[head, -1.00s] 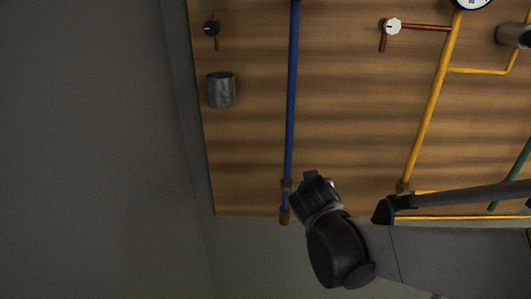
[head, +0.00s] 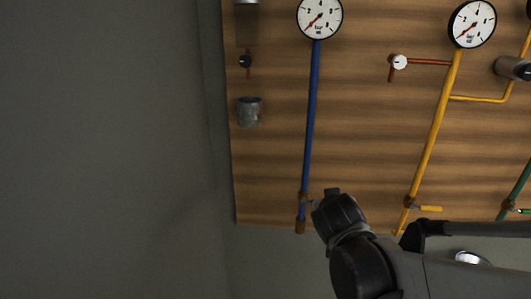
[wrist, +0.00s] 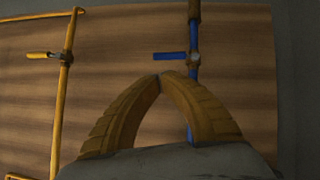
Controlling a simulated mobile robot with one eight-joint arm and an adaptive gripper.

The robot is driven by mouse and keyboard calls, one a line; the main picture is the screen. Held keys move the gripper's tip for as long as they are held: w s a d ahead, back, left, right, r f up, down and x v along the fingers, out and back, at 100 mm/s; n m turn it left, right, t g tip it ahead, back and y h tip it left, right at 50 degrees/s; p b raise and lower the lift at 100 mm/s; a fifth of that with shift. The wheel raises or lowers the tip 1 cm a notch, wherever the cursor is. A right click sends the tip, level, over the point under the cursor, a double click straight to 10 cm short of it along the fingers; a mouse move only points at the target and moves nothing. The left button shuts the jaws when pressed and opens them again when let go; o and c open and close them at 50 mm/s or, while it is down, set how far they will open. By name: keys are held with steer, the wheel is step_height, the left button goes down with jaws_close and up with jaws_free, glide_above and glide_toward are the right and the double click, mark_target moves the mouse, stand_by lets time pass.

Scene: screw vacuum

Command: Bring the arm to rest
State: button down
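My gripper (wrist: 160,78) shows in the wrist view. Its two ribbed, brownish fingers meet at the tips, and nothing shows between them. Beyond the fingertips is a valve with a blue handle (wrist: 171,56) on the blue pipe (wrist: 190,108). The gap between fingertips and valve is hard to judge. In the head view the blue pipe (head: 311,120) runs up to a gauge, and the dark end of my arm (head: 345,235) is in front of the board's lower edge. The fingers cannot be made out there.
A wooden board (head: 370,130) carries a yellow pipe (head: 433,130), a green pipe (head: 516,180), a blue-pipe gauge (head: 320,17) and a yellow-pipe gauge (head: 472,23). A grey metal cup-like part (head: 249,112) is at the board's left. Left of the board is bare grey wall.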

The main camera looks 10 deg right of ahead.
steer(key=s+a+f+n+g+y+b, duration=0.1)
steer(key=s+a+f+y+b, duration=0.1)
steer(key=s+a+f+b, duration=0.3)
steer(key=s+a+f+n+g+y+b, duration=0.1)
steer(key=s+a+f+y+b, duration=0.2)
steer(key=s+f+b, duration=0.4)
steer(key=s+a+f, duration=0.1)
steer(key=s+f, duration=0.1)
steer(key=s, duration=0.2)
steer(key=shift+a+f+g+b, duration=0.2)
steer(key=shift+a+g+b, duration=0.1)
steer(key=shift+a+g, duration=0.1)
